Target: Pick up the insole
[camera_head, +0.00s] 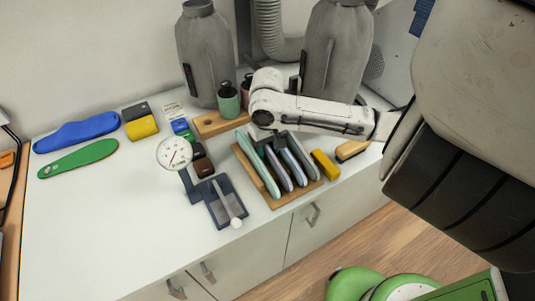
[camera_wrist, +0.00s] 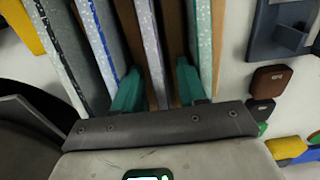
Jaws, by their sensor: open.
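Several slab-like insoles (camera_head: 286,168) in pale teal, grey and blue-edged colours stand on edge side by side in a wooden rack (camera_head: 284,202) on the white counter. My gripper (camera_wrist: 160,88) is open at the rack's back end in the head view. In the wrist view its two teal fingertips straddle a speckled grey insole (camera_wrist: 149,45) and a wooden divider beside it. I cannot tell whether the fingers touch the insole. A teal speckled insole (camera_wrist: 204,40) stands just right of the right finger. The fingers' tips are mostly hidden in the head view.
A blue insole shape (camera_head: 78,131) and a green one (camera_head: 78,158) lie flat at the counter's left. A dial gauge (camera_head: 174,153) and a dark tray (camera_head: 213,211) stand left of the rack. A yellow block (camera_head: 325,164) is right of it. Grey bottle-like vessels (camera_head: 205,55) stand behind.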

